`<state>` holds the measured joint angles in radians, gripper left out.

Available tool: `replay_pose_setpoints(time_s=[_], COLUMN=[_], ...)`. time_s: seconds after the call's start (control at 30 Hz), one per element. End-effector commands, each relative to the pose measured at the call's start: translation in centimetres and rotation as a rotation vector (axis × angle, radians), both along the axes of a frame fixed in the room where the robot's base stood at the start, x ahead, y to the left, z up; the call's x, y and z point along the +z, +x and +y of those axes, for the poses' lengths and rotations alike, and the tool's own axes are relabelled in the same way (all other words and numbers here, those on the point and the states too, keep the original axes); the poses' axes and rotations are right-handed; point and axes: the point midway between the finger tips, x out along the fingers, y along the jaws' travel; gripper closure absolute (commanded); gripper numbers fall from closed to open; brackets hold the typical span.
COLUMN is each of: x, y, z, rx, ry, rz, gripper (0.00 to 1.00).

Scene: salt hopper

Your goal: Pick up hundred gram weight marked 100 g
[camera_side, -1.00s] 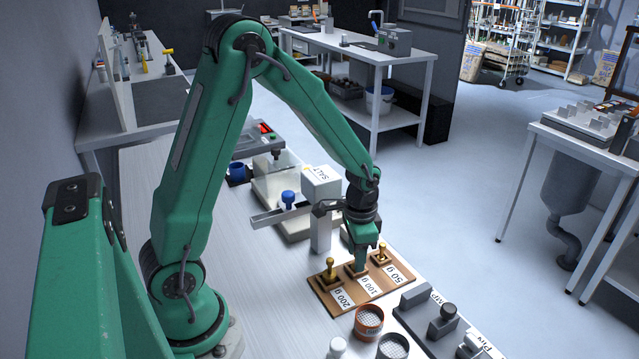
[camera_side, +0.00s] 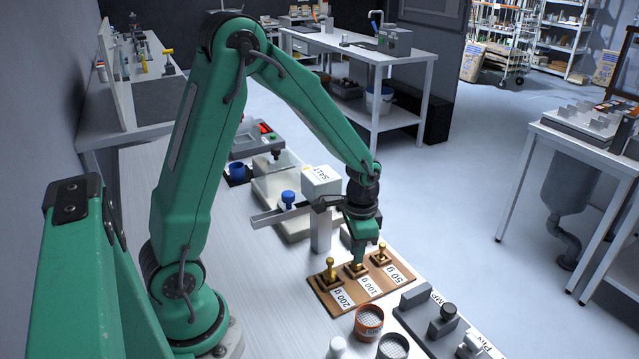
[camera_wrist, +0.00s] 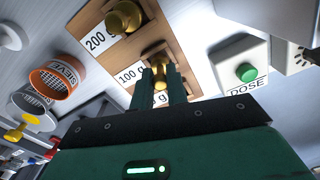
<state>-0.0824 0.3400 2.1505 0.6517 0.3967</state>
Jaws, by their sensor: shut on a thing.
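The brass 100 g weight (camera_side: 357,268) is at the middle place of a brown wooden board (camera_side: 320,301), behind the label reading 100 g. My gripper (camera_side: 359,259) points down over it, shut on its upper part. In the wrist view the two fingers (camera_wrist: 160,72) close around brass at the 100 g place, and the weight (camera_wrist: 157,54) is partly hidden by them. I cannot tell whether its base is clear of the board. The 200 g weight (camera_side: 330,269) stands to its left and the 50 g weight (camera_side: 381,254) to its right.
A grey unit with knobs (camera_side: 442,322) is at the right front.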

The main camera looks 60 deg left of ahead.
Motion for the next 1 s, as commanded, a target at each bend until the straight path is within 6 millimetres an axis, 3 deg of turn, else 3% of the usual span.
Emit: replay_pose_setpoints(time_s=[0.23, 0.7, 1.0], x=[3.2, 7.9, 9.6], y=[0.1, -3.6, -4.9], z=[0.0, -7.4, -10.0], rx=[0.000, -0.006, -0.002], ry=[0.000, 0.000, -0.001], rz=[-0.005, -0.003, -0.002], gripper=[1.00, 1.00, 1.00])
